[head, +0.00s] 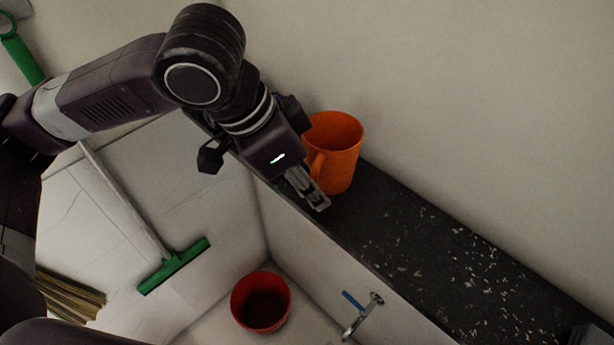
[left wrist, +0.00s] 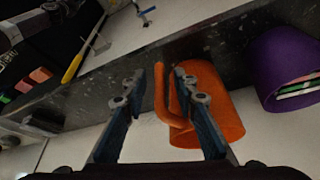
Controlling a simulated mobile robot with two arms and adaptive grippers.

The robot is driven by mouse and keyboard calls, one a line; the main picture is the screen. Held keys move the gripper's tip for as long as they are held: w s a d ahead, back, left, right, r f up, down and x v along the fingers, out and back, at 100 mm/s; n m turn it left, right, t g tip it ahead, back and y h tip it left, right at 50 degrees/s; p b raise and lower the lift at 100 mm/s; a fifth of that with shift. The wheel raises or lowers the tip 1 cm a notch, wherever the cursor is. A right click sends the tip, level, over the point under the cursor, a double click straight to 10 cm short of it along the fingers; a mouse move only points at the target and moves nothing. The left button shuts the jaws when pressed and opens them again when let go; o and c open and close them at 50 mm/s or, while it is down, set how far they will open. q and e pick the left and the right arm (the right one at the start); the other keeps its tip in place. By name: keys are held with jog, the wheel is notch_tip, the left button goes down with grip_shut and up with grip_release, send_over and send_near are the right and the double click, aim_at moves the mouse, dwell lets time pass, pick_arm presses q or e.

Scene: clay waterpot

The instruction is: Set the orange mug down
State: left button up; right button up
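The orange mug (head: 335,150) stands upright on the dark speckled ledge (head: 430,240) by the wall in the head view. It also shows in the left wrist view (left wrist: 212,110), with its handle toward my left gripper. My left gripper (head: 318,203) is at the mug's handle side, low over the ledge. In the left wrist view its two fingers (left wrist: 157,85) are apart, with the handle between them. A gap shows between the handle and the left-hand finger.
A purple pot (left wrist: 283,68) with items in it stands beyond the mug. A red bucket (head: 261,302), a tap (head: 360,315) and a green-headed squeegee (head: 174,266) are below the ledge. The ledge right of the mug is clear up to a black object (head: 590,335).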

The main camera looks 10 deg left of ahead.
pick_arm(q)
jog(key=b+v, duration=0.1)
jog(key=v, duration=1.1)
